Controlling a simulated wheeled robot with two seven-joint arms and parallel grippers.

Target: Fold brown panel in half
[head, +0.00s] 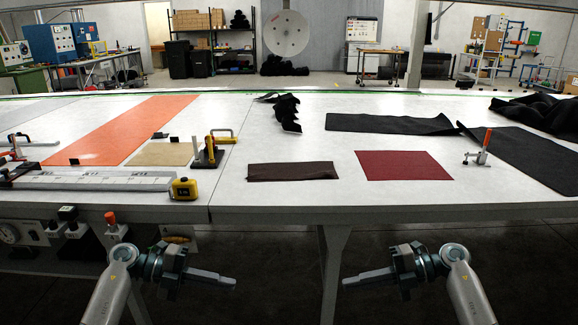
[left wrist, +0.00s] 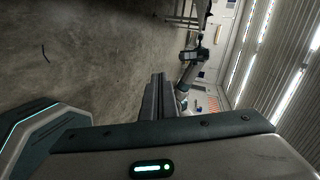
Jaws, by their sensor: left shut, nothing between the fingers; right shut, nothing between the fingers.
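The brown panel (head: 293,172) lies on the white table near its front edge, left of a dark red panel. It is a dark brown strip, wide and short in the head view, with a slightly uneven edge. I cannot tell how many layers it has. My left gripper (head: 234,283) is shut and empty, in front of and below the table edge, well apart from the panel. Its fingers also show in the left wrist view (left wrist: 157,98). My right gripper (head: 345,282) is shut and empty, also in front of the table, pointing left toward the left one.
The dark red panel (head: 403,165) lies flat right of the brown one, with a red-handled clamp (head: 480,150) beyond. Black fabric (head: 390,123) lies behind. Left are a yellow tape measure (head: 184,188), a ruler (head: 90,180), a tan piece (head: 160,154) and an orange strip (head: 130,128).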

